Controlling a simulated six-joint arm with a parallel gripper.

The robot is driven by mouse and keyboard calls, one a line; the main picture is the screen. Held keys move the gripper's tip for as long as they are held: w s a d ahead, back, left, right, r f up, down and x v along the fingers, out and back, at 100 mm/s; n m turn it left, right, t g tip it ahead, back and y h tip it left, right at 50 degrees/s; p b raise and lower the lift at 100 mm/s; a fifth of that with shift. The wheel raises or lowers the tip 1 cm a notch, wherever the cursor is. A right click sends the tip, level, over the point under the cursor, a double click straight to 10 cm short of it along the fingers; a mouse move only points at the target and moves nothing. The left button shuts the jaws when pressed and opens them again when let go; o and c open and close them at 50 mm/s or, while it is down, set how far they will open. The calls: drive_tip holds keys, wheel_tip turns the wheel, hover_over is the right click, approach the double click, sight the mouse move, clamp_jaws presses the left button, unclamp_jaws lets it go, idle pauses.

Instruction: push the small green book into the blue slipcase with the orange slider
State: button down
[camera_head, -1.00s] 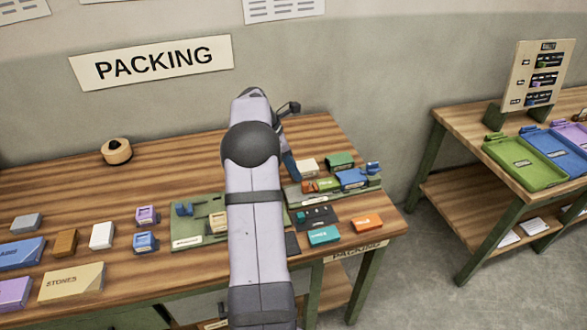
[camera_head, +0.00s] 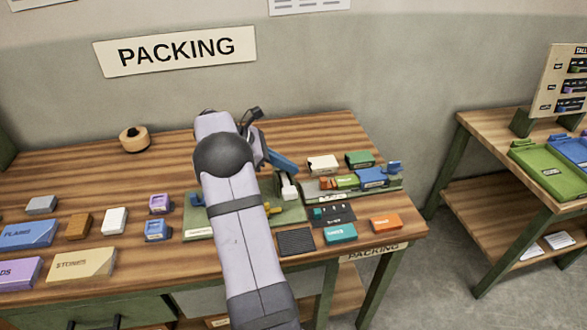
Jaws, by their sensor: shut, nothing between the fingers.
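The small green book (camera_head: 345,181) lies on the green-grey fixture (camera_head: 318,197) at the right of the bench. It sits between the orange slider (camera_head: 325,183) on its left and the blue slipcase (camera_head: 373,178) on its right. The book looks still outside the slipcase for the part I can see; any small gap is too fine to tell. My gripper (camera_head: 289,189) is shut and empty. It points down to the left of the orange slider, apart from it in the picture. Its fingertips are small and hard to make out.
A white block (camera_head: 323,163) and a dark green block (camera_head: 359,159) stand behind the fixture. Another green fixture (camera_head: 199,228) is partly hidden by my arm.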

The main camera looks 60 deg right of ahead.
sight(320, 183)
drive_tip(key=p+x, duration=0.2)
drive_tip(key=x, duration=0.6)
drive_tip(key=shift+s+d+f, duration=0.2)
drive_tip(key=shift+s+f, duration=0.05)
drive_tip(key=shift+f, duration=0.05)
drive_tip(key=s+d, duration=0.6)
drive_tip(key=shift+r, duration=0.1)
